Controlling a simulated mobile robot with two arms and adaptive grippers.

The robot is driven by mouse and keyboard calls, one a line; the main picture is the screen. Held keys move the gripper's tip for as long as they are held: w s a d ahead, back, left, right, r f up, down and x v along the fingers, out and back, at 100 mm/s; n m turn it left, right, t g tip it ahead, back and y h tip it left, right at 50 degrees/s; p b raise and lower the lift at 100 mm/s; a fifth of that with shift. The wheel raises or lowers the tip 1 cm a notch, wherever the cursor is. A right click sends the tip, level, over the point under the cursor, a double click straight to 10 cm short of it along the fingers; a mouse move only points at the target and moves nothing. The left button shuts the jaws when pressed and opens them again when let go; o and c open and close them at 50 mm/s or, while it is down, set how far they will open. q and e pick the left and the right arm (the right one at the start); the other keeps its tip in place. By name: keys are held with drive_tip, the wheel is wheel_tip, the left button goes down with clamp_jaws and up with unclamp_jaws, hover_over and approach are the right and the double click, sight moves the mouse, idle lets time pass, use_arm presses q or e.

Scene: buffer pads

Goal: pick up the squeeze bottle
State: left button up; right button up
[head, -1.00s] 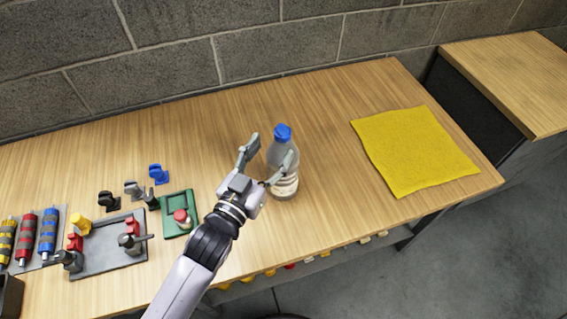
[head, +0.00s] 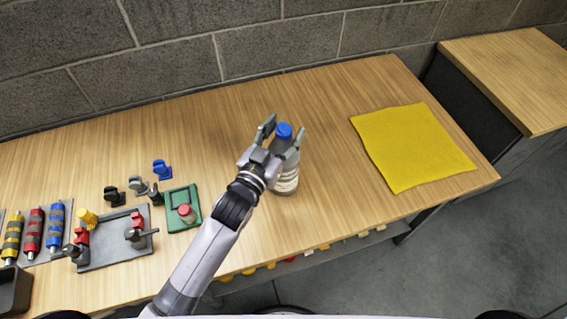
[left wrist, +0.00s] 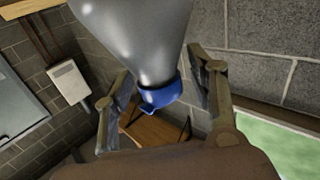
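The squeeze bottle (head: 287,178) stands upright on the wooden table; it is clear grey with a blue cap and a pale label. My left gripper (head: 283,130) is at the bottle's upper part, with one finger on each side of the cap and neck. In the left wrist view the bottle (left wrist: 140,38) lies between the two spread fingers (left wrist: 160,95), with a visible gap beside the blue cap. The gripper is open. Part of the bottle's left side is hidden by the gripper. My right gripper is not in view.
A yellow cloth (head: 412,146) lies flat to the right. A grey tray (head: 115,243) and a green tray (head: 181,209) with small parts sit at the left, near several striped cylinders. A block wall (head: 180,55) runs behind the table (head: 330,200).

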use_arm(q)
clamp_jaws()
idle(0.4)
idle(0.4)
